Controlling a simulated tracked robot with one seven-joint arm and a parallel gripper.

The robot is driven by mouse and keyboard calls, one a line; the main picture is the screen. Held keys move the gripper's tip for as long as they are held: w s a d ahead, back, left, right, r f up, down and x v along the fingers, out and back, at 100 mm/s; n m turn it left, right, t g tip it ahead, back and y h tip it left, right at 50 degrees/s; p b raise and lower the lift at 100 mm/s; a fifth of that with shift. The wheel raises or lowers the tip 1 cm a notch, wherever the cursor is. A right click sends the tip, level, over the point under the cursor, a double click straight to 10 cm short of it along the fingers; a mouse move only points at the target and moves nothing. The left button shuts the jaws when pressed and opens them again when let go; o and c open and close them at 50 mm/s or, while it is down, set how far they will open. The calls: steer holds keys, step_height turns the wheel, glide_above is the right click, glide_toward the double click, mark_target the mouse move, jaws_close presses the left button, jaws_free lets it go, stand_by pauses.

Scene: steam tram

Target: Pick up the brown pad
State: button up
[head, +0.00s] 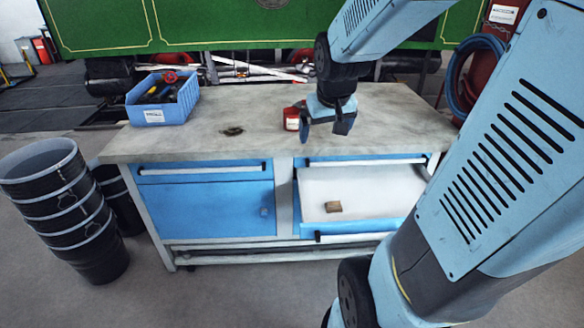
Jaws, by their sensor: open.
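The brown pad (333,207) is a small block lying flat in the open drawer (376,191) of the workbench, left of the drawer's middle and towards its front. My gripper (325,137) is above and behind the pad, over the front part of the bench top (209,126). It points downward with its fingers apart, and nothing shows between them. The pad is in plain sight and apart from my gripper.
A red can (291,119) stands just left of my gripper. A blue crate (165,108) with tools is on the bench's left. A small dark object (232,131) lies between them. Stacked black buckets (72,208) stand left on the floor. The drawer's remaining floor looks bare.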

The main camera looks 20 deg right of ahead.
steer(key=w+d+f, duration=0.6)
steer(key=f, duration=0.5)
steer(key=m+g, duration=0.1)
glide_toward(335, 203)
steer(key=shift+x, duration=5.15)
steer(key=shift+a, duration=0.1)
steer(key=shift+c, duration=0.4)
steer(key=c, duration=1)
